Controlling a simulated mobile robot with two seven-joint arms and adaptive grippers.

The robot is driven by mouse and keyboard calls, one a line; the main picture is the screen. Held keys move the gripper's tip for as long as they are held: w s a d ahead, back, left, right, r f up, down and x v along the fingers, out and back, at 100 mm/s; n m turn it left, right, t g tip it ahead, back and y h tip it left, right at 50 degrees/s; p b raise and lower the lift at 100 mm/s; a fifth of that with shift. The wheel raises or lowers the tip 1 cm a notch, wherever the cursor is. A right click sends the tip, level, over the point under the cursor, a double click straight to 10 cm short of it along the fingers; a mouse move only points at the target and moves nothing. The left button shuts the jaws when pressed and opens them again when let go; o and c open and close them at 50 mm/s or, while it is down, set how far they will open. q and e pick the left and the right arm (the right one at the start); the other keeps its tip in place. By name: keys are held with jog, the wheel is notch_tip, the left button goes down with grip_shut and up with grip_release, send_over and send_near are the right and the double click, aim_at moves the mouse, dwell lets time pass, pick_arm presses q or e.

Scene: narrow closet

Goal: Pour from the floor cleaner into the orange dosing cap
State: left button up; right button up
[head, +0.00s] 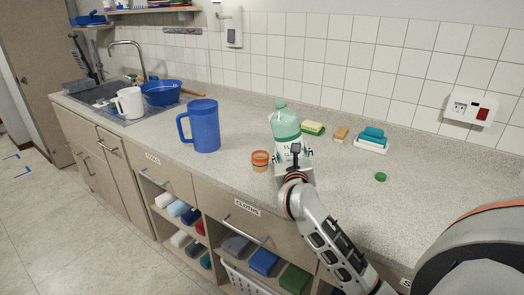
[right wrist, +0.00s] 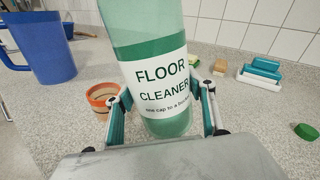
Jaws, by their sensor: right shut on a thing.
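The floor cleaner (head: 284,124) is a translucent green bottle with a white label, standing roughly upright on the counter; its label also shows in the right wrist view (right wrist: 160,85). My right gripper (head: 294,158) is shut on the lower part of the bottle, with one finger on each side in the right wrist view (right wrist: 165,110). The orange dosing cap (head: 260,161) stands on the counter just left of the bottle, apart from it, and shows open side up in the right wrist view (right wrist: 102,97). My left gripper is not in view.
A blue jug (head: 205,126) stands left of the dosing cap. A green screw cap (head: 380,177) lies to the right. Sponges (head: 313,128) and a white dish with a teal brush (head: 371,140) are near the wall. The counter's right part is mostly clear.

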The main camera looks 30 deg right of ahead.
aim_at(303, 153)
jog(key=shift+s+d+r+n+p, duration=0.2)
jog(key=shift+r+n+p, duration=0.35)
jog(key=shift+p, duration=0.15)
jog(key=n+p, duration=0.1)
jog(key=n+g+p, duration=0.1)
jog(key=p, duration=0.1)
jog(key=shift+s+d, duration=0.25)
jog(key=shift+s, duration=0.05)
jog(key=shift+n+p, duration=0.45)
jog(key=shift+p, duration=0.25)
jog(key=shift+s+d+f+n+g+p, duration=0.15)
jog(key=shift+s+d+n+g+p, duration=0.15)
jog(key=shift+p, duration=0.25)
jog(key=shift+s+d+p, duration=0.15)
jog(key=shift+s+p, duration=0.05)
jog(key=shift+p, duration=0.1)
jog(key=shift+s+f+n, duration=0.1)
jog(key=shift+n, duration=0.3)
jog(key=shift+d+f+p, duration=0.1)
jog(key=shift+f+p, duration=0.05)
jog(key=shift+p, duration=0.2)
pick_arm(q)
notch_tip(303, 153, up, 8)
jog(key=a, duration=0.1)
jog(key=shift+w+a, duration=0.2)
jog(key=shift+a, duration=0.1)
pick_arm(e)
jog(key=shift+s+d, duration=0.1)
jog(key=shift+s, duration=0.05)
